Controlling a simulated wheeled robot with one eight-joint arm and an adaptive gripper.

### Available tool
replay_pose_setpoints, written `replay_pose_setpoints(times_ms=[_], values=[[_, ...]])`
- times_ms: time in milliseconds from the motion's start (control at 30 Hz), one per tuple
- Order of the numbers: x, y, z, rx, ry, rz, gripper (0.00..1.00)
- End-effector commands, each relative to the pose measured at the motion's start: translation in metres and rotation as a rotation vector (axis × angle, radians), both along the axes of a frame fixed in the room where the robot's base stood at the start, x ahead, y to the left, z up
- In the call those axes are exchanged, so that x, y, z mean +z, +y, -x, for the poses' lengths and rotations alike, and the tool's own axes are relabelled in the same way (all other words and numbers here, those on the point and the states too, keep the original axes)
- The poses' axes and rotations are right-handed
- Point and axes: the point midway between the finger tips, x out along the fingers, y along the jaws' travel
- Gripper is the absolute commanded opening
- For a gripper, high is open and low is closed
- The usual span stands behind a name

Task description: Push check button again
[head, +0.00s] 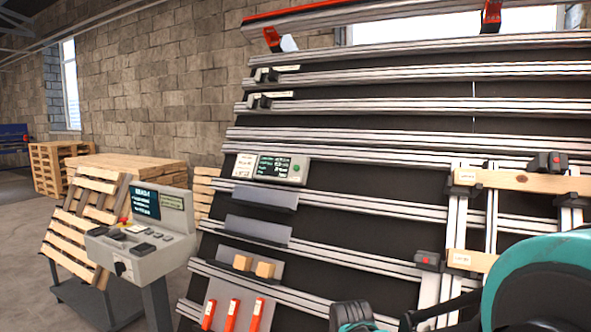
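A small grey control box (270,168) is mounted on the sloping gantry frame, left of its middle. It has a white label, a dark screen with light text and a round green button (297,168) at its right end. I cannot read which button is the check button. The button face is uncovered, with nothing touching it. Teal and black parts of my arm show along the bottom right edge, well below and right of the box. My gripper's fingers cannot be made out in this view.
A grey console (140,235) with a screen and buttons stands at the left. Wooden beams (520,182) are fixed on rails at the right. Dark shelves (258,230), wooden blocks and red-orange tools (231,314) sit below the box. Pallets (80,225) stand farther left.

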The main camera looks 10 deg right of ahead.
Motion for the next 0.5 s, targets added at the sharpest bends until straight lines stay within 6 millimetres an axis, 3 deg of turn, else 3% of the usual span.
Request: replay_pose_setpoints(times_ms=[67,400,500], values=[[0.0,0.0,0.0,0.0,0.0,0.0,0.4],[0.0,0.0,0.0,0.0,0.0,0.0,0.0],[0.0,0.0,0.0,0.0,0.0,0.0,0.0]])
